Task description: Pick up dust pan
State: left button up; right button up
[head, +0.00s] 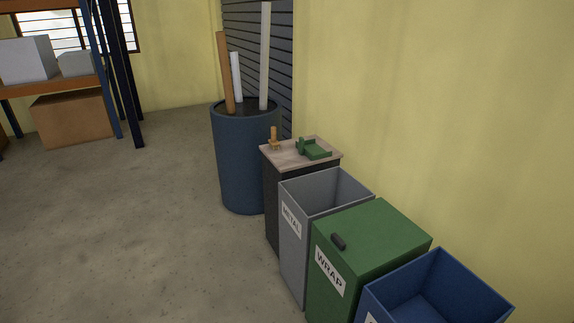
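A small green dust pan (315,149) lies on the wood-coloured top of a dark cabinet (273,155) near the middle of the head view. A small tan object with an upright handle, perhaps a hand brush (274,140), stands left of it on the same top. Neither of my grippers shows in the head view.
A grey bin marked METAL (292,240), a green box marked WRAP (380,235) and a blue bin (440,275) line the yellow wall. A blue barrel (240,165) with tall rolls stands behind the cabinet. Shelving (75,83) is at the left. The concrete floor (140,230) is clear.

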aim_at(309, 148)
jog(key=i+l+z, duration=0.15)
jog(key=i, duration=0.45)
jog(key=i+j+z, duration=0.15)
jog(key=z, duration=0.6)
jog(key=i+j+z, duration=0.15)
jog(key=j, duration=0.25)
jog(key=i+j+z, duration=0.15)
jog(key=j, duration=0.25)
jog(key=i+j+z, duration=0.2)
jog(key=j, duration=0.2)
jog(key=j+z, duration=0.15)
jog(key=j, duration=0.25)
